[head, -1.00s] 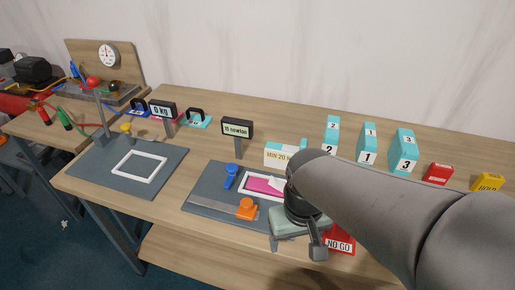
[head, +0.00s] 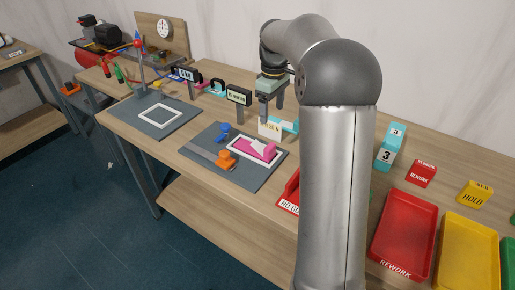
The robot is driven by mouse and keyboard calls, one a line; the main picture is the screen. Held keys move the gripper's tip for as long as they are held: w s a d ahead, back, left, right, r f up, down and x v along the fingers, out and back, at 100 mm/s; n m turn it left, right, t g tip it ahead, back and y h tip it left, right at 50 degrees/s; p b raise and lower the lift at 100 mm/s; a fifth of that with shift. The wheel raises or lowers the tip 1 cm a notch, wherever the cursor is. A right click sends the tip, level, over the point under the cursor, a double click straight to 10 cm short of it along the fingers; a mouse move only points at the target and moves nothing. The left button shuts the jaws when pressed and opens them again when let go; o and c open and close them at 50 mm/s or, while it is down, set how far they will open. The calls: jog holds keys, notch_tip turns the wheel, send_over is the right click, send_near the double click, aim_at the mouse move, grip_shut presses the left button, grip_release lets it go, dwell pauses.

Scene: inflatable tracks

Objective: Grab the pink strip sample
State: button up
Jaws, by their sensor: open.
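The pink strip sample (head: 252,149) lies inside the white frame (head: 233,153) on the right grey mat (head: 210,165), with a small white patch on it. A blue knob (head: 222,133) and an orange knob (head: 227,158) stand beside it. My gripper (head: 271,117) is open and points down over the table, behind and to the right of the strip, near the white "20 N" block. It is apart from the strip. Whether its fingertips touch the block cannot be told.
A "newton" display (head: 238,96) stands left of my gripper. A red NO GO tray (head: 288,197) lies in front, partly hidden by my arm. A red REWORK tray (head: 402,238) and a yellow tray (head: 466,250) are at the right. A second mat (head: 150,118) is at the left.

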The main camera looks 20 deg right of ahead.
aim_at(272, 146)
notch_tip(272, 146, down, 11)
jog(key=shift+r+p, duration=0.1)
jog(key=shift+p, duration=0.35)
jog(key=shift+d+f+p, duration=0.2)
jog(key=shift+f+p, duration=0.45)
jog(key=shift+f, duration=2.2)
jog(key=c, duration=1.2)
